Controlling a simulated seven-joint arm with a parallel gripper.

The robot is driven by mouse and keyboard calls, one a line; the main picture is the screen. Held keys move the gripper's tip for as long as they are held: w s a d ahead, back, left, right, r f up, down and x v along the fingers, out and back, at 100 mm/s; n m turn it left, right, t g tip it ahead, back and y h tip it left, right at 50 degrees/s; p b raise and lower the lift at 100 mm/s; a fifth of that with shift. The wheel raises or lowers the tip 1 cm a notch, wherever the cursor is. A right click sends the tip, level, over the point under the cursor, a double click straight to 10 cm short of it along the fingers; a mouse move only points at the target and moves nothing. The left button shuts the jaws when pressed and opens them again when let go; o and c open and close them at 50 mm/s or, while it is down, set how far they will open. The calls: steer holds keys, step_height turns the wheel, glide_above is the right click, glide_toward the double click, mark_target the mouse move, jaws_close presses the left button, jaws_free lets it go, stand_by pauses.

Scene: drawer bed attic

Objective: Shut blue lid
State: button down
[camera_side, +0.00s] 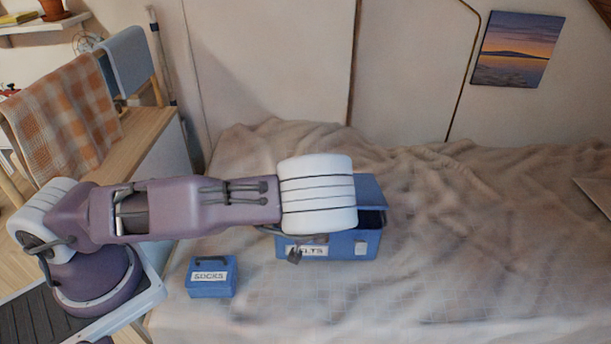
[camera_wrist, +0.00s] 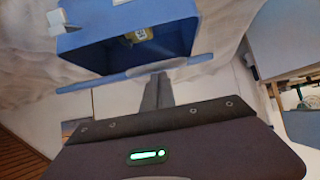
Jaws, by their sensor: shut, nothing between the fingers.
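A blue box labelled "BELTS" (camera_side: 340,247) stands on the bed, partly hidden behind my arm. Its blue lid (camera_side: 370,190) is raised at the back, and the dark opening shows at the right. In the wrist view the box (camera_wrist: 125,17) is open, with a small yellowish item (camera_wrist: 140,35) inside. The lid (camera_wrist: 135,74) shows there as a thin blue strip, nearly edge-on. My gripper (camera_wrist: 159,77) is shut and empty, its tips at the lid's edge in the picture; I cannot tell whether they touch.
A smaller closed blue box labelled "SOCKS" (camera_side: 212,278) sits on the bed to the left. A wooden desk with a chair and an orange checked cloth (camera_side: 65,110) stands at the left.

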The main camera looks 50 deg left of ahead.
step_height(320, 180, down, 12)
steer(key=s+d, duration=0.1)
steer(key=shift+s+d, duration=0.2)
steer(key=shift+s, duration=0.05)
steer(key=shift+r, duration=0.15)
